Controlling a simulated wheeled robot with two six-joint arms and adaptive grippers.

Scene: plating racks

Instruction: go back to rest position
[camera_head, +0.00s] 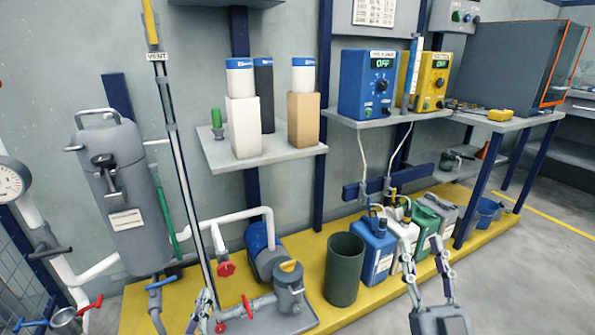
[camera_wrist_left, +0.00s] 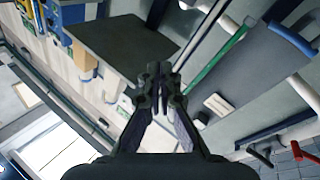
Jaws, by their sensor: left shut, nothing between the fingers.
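My left gripper (camera_head: 205,297) shows at the bottom edge of the head view, left of centre, beside the grey pump parts with the red handle. In the left wrist view its fingers (camera_wrist_left: 158,76) meet at the tips with nothing between them. My right gripper (camera_head: 421,242) is at the lower right, its two fingers spread apart and pointing up the picture. I see nothing between them. Its fingers overlap the view of the jerrycans behind; I cannot tell the distance.
Blue, white and green jerrycans (camera_head: 376,252) and a dark green bin (camera_head: 344,270) stand on the yellow platform. A grey tank (camera_head: 125,195) and vertical pole are at left. A shelf (camera_head: 225,150) and bench (camera_head: 510,124) project from the wall. Floor at right is clear.

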